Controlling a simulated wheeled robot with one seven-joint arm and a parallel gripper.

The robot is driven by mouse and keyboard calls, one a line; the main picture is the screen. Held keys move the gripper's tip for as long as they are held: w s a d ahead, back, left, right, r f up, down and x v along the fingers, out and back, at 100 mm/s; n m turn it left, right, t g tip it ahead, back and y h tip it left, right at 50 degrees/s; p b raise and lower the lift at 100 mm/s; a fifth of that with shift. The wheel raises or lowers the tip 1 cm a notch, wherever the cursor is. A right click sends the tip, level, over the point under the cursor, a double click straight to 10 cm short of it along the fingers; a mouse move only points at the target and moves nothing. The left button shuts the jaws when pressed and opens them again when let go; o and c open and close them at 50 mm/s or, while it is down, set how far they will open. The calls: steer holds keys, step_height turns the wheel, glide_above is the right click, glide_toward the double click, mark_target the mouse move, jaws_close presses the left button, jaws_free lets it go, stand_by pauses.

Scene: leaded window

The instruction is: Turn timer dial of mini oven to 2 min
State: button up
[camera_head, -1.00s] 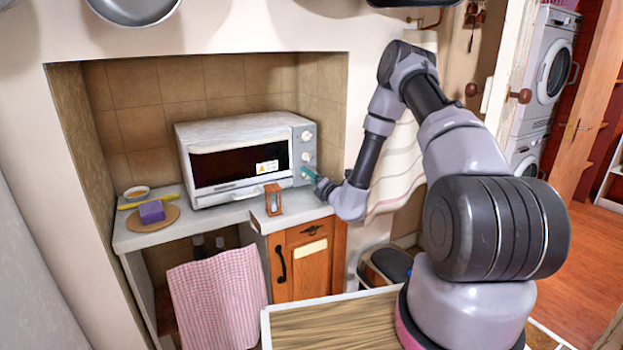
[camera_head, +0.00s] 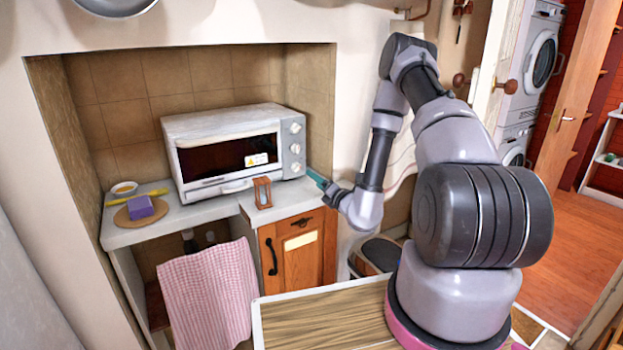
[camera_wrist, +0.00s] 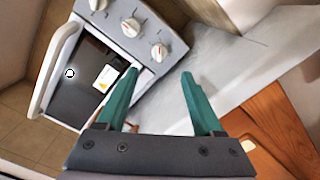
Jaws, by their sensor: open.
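The mini oven (camera_head: 222,124) is a white box with a dark glass door, standing on the counter in the tiled alcove. Its right-hand panel has three round white dials in a column: top (camera_head: 295,128), middle (camera_head: 295,148) and bottom (camera_head: 296,167). The wrist view also shows the top (camera_wrist: 98,4), middle (camera_wrist: 131,27) and bottom dial (camera_wrist: 159,52). Their markings are too small to read, so I cannot tell which is the timer or its setting. My gripper (camera_wrist: 160,74), with teal fingers, is open and empty. It is nearest the bottom dial, apart from it.
A small brown wooden frame (camera_head: 262,193) stands on the counter in front of the oven. A purple block (camera_head: 140,206) on a round board and a small bowl (camera_head: 124,188) are at the left. A checked towel (camera_head: 206,295) hangs below. The counter beside the oven's right side is clear.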

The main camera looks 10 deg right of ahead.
mark_target(299, 168)
steer(key=shift+d, duration=0.15)
steer(key=shift+n, duration=0.5)
steer(key=x, duration=1)
steer(key=shift+w+r, duration=0.1)
steer(key=shift+w, duration=0.3)
jaws_close()
